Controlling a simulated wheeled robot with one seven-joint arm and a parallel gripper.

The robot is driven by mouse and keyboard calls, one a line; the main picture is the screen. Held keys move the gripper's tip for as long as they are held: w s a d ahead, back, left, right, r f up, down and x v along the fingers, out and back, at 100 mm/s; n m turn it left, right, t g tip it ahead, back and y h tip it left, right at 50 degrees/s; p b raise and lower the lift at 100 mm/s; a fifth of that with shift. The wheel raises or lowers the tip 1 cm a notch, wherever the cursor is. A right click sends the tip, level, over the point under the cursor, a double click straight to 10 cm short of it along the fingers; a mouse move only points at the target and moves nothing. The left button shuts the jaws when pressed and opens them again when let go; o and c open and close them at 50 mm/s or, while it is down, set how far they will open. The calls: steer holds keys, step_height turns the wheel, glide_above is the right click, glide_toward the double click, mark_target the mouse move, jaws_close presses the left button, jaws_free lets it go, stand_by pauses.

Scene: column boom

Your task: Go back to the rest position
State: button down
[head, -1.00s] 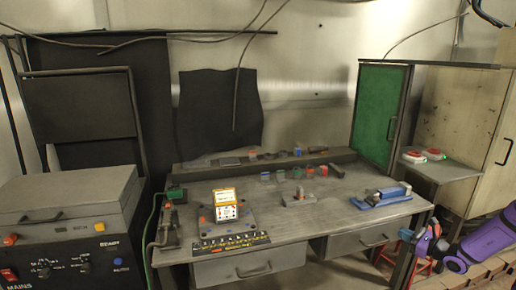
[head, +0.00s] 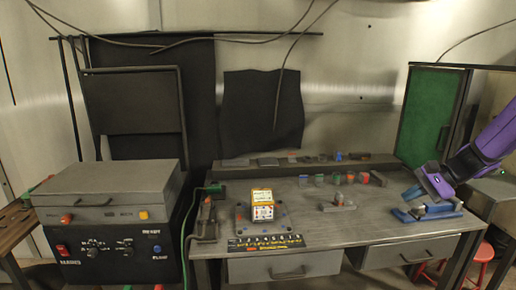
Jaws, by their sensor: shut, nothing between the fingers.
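My purple arm comes in from the right edge in the head view. My gripper (head: 431,183) is at its lower end, shut and empty. In the picture it overlaps the blue-and-grey device (head: 428,212) at the right end of the workbench (head: 365,225) and hides part of it. I cannot tell how far apart the two are.
A box with orange and white print (head: 262,204) stands on a dark plate on the bench. Small coloured parts line the back. A grey machine (head: 110,230) stands at the left. A green panel (head: 428,115) and red stool (head: 483,252) are at the right.

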steer(key=s+a+r+n+g+h, duration=0.1)
steer(key=s+a+r+n+h, duration=0.5)
steer(key=s+a+r, duration=0.55)
steer(key=s+r+n+t+h, duration=0.2)
steer(key=s+n, duration=0.4)
steer(key=s, duration=1.1)
steer(key=shift+r+t+h, duration=0.4)
steer(key=shift+r+t, duration=0.1)
steer(key=shift+r, duration=0.65)
steer(key=shift+d, duration=0.1)
